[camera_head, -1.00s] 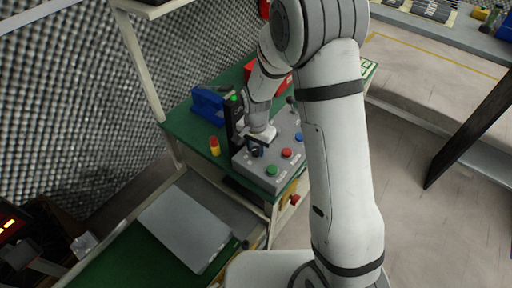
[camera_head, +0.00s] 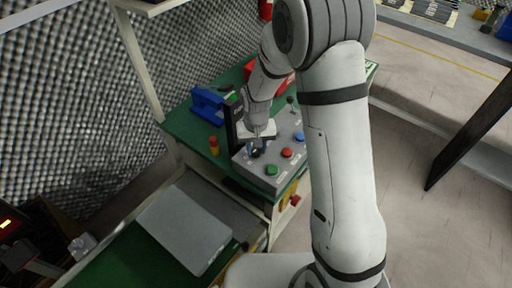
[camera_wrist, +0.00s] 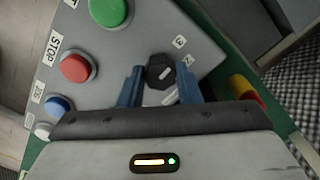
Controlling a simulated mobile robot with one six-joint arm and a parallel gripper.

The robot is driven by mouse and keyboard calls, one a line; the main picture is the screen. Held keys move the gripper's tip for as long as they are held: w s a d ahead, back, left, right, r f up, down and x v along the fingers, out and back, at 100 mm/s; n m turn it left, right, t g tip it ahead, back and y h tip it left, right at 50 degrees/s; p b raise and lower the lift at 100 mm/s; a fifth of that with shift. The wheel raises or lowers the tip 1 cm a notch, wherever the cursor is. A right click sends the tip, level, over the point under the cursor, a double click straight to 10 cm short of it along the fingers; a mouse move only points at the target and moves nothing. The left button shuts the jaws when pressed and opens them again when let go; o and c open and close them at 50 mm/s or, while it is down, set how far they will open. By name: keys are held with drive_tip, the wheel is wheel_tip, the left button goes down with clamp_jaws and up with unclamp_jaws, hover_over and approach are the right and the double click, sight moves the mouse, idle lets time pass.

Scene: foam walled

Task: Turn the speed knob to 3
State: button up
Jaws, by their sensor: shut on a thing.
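The speed knob (camera_wrist: 159,72) is black and round, on the grey sloped control panel (camera_head: 243,162).
Green (camera_wrist: 108,10), red (camera_wrist: 75,68) and blue (camera_wrist: 58,106) buttons sit beside the knob. A red and yellow cylinder (camera_head: 214,146) stands left of the panel. A blue object (camera_head: 207,106) lies behind on the green bench. A grey lid (camera_head: 184,228) is in front.

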sight(256, 149)
drive_tip(key=shift+a, duration=0.1)
idle(0.4)
drive_tip(key=o, duration=1)
drive_tip(key=shift+c, duration=0.2)
drive_tip(key=shift+r+p, duration=0.35)
drive_tip(key=shift+r, duration=3.55)
